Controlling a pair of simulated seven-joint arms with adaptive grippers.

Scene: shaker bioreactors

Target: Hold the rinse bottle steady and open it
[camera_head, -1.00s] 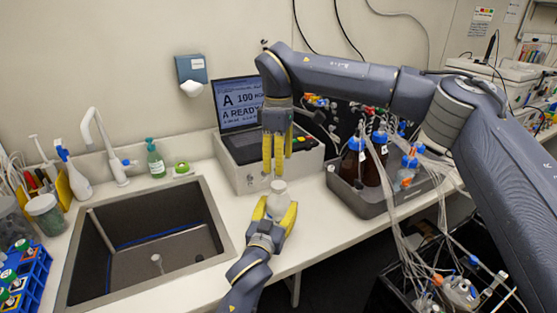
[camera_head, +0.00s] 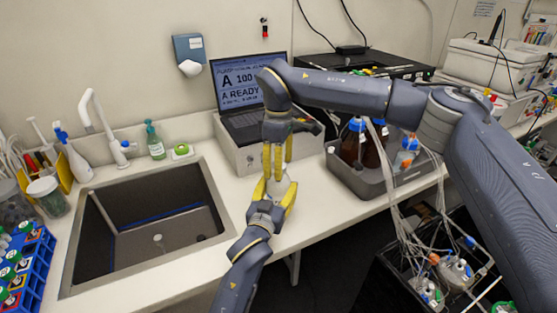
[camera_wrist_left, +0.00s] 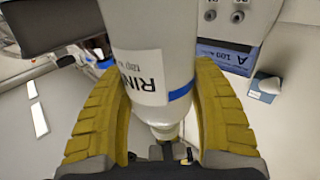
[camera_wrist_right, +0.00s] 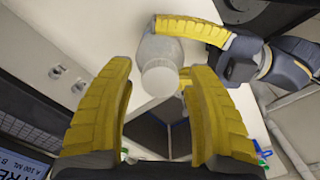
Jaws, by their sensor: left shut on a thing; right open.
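The rinse bottle is a whitish, translucent bottle with a pale cap. In the head view its body (camera_head: 278,187) shows between my left fingers, upper part hidden by my right fingers. In the left wrist view the bottle (camera_wrist_left: 150,65) carries a label with "RIN" and a blue stripe. My left gripper (camera_head: 274,190) is shut on its body, a yellow finger on each side. My right gripper (camera_head: 273,170) points down above the bottle, open. In the right wrist view the ridged cap (camera_wrist_right: 160,77) lies between the right fingertips, with gaps visible on both sides.
A grey instrument with a laptop (camera_head: 250,108) stands behind the grippers. A sink (camera_head: 143,228) is at the left, with a green soap bottle (camera_head: 155,142) behind it. A grey tray (camera_head: 375,182) of brown bottles stands right. The counter's front edge is close to the left arm.

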